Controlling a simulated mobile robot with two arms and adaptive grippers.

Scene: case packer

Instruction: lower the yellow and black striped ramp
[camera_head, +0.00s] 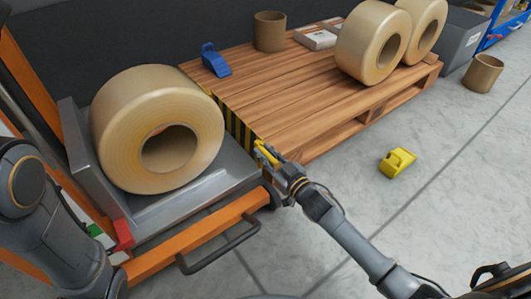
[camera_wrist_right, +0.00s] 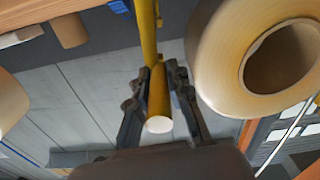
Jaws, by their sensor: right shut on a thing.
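The yellow and black striped ramp (camera_head: 238,124) shows as a narrow strip between the grey roll cradle (camera_head: 205,187) and the left end of the wooden pallet (camera_head: 262,88). Its exact tilt is hard to tell. My right gripper (camera_head: 270,156) is at the ramp's near end, on a yellow handle (camera_head: 261,146). In the right wrist view, the gripper (camera_wrist_right: 161,82) is shut on this yellow bar (camera_wrist_right: 158,104), whose round end points toward the camera. My left arm stands at the left edge; its gripper is not in view.
A large tape roll (camera_head: 108,125) lies on the cradle. The pallet carries two more rolls (camera_head: 357,48), a blue chock (camera_head: 216,62), a brown core (camera_head: 270,32) and a box (camera_head: 318,39). A yellow chock (camera_head: 397,162) lies on the clear floor, front right.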

